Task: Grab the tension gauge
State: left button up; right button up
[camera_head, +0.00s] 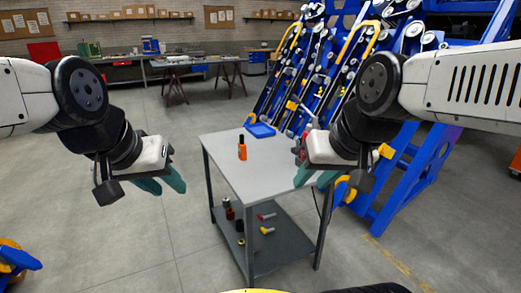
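A small upright orange device with a dark top (242,149), which looks like the tension gauge, stands on the grey top of a two-level table (265,177). Its markings are too small to read. My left gripper (162,185) has teal fingers spread apart. It is open and empty, left of the table and apart from the orange device. My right gripper (316,179) also has teal fingers spread apart and looks empty. It hangs over the table's right side, to the right of the orange device.
A blue tray (262,131) lies at the table's back edge. Several small tools stand or lie on the lower shelf (280,247). The blue harvester chassis (400,185) rises behind and right of the table.

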aim_at(242, 147)
jog(key=i+l+u, duration=0.2)
jog(key=i, duration=0.3)
jog(key=i+l+u, duration=0.25)
jog(key=i, duration=0.2)
jog(key=i+l+u, duration=0.2)
jog(key=i, duration=0.25)
